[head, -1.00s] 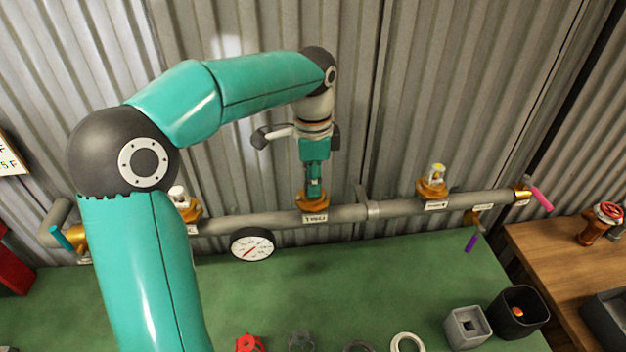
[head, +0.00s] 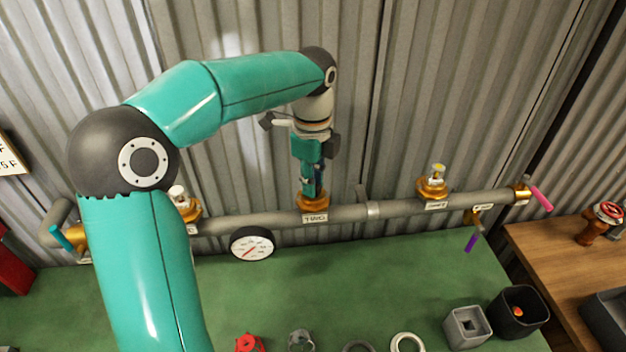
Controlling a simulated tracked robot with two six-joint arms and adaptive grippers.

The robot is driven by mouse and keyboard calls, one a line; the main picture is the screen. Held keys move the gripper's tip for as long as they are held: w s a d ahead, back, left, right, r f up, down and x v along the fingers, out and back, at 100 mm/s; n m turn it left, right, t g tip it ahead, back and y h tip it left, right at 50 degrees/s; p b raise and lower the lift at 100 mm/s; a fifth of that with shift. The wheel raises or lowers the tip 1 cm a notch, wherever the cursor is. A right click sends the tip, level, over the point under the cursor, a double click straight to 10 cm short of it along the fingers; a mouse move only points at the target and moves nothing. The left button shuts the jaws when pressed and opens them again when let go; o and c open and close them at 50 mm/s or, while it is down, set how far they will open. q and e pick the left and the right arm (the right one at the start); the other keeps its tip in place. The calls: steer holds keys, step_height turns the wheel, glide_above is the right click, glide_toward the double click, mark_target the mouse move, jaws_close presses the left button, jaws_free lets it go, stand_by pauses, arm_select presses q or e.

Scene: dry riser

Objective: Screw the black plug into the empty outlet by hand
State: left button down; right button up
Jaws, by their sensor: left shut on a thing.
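The pipe (head: 340,214) runs across in front of the corrugated wall. Its middle brass outlet (head: 313,203) stands above a label that reads TWO. My left gripper (head: 314,184) points straight down, right over this outlet. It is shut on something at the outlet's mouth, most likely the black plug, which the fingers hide. I cannot tell how deep the plug sits. The brass outlets at left (head: 187,207) and right (head: 433,188) each have a pale fitting in the top. My right gripper is not in view.
A round gauge (head: 252,244) hangs below the pipe. A grey square block (head: 467,327) and a black cup (head: 519,311) stand at the front right of the green bench (head: 340,285). Rings and a red part (head: 248,343) lie along the front edge. The bench middle is clear.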

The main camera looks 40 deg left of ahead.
arm_select(q)
steer(key=m, duration=0.4)
steer(key=shift+m, duration=0.6)
steer(key=c, duration=1.5)
jaws_free()
steer(key=shift+m, duration=0.3)
steer(key=o, duration=0.5)
steer(key=shift+r, duration=5.9)
